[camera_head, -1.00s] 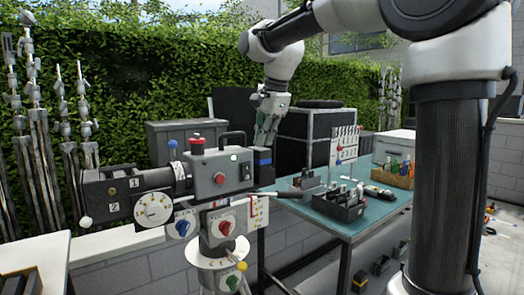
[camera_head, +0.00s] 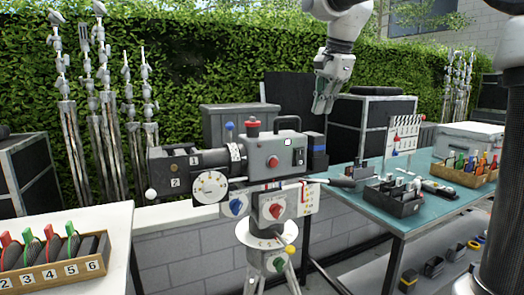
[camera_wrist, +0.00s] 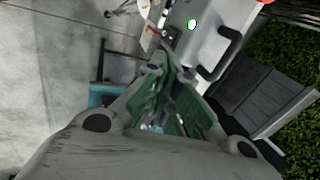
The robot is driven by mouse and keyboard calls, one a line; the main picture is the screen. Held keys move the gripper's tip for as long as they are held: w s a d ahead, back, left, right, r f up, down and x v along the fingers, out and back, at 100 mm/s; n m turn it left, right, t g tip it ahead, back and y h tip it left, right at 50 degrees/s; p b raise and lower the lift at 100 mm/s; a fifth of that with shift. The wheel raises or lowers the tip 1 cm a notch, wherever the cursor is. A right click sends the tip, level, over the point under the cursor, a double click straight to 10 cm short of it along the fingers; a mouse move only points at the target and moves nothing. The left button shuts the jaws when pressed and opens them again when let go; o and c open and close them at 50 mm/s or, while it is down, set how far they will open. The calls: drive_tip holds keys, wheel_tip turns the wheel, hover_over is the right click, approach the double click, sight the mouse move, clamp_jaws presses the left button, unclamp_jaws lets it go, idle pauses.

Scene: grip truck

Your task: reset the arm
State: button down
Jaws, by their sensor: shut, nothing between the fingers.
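My gripper (camera_head: 322,105) hangs at the end of my arm, pointing down, above and to the right of the grey camera-like machine (camera_head: 277,155) on its tripod. It is shut and holds nothing. It is apart from the machine. In the wrist view my gripper (camera_wrist: 165,75) shows closed green-lined fingers, with the grey machine body (camera_wrist: 205,35) beyond them. My upper arm leaves the top of the head view, so its full pose is hidden.
A teal table (camera_head: 365,217) at right bears a dark tool tray (camera_head: 392,198) and a wooden box of coloured tools (camera_head: 465,175). A white table (camera_head: 100,225) at left bears a numbered rack (camera_head: 62,272). Grey cases and a hedge (camera_head: 220,70) stand behind.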

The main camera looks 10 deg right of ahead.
drive_tip(key=s+d+f+n, duration=0.3)
drive_tip(key=s+f, duration=0.3)
drive_tip(key=s, duration=0.3)
drive_tip(key=s+d+f+n, duration=0.4)
drive_tip(key=s+f+n, duration=0.2)
drive_tip(key=s, duration=0.3)
drive_tip(key=s+d+f+n+h, duration=0.1)
drive_tip(key=s+d+f+n, duration=0.3)
drive_tip(key=s, duration=0.5)
wheel_tip(320, 180, down, 3)
drive_tip(key=shift+s+d+r+t, duration=0.15)
drive_tip(key=shift+s+d+t, duration=0.1)
drive_tip(key=shift+t, duration=0.15)
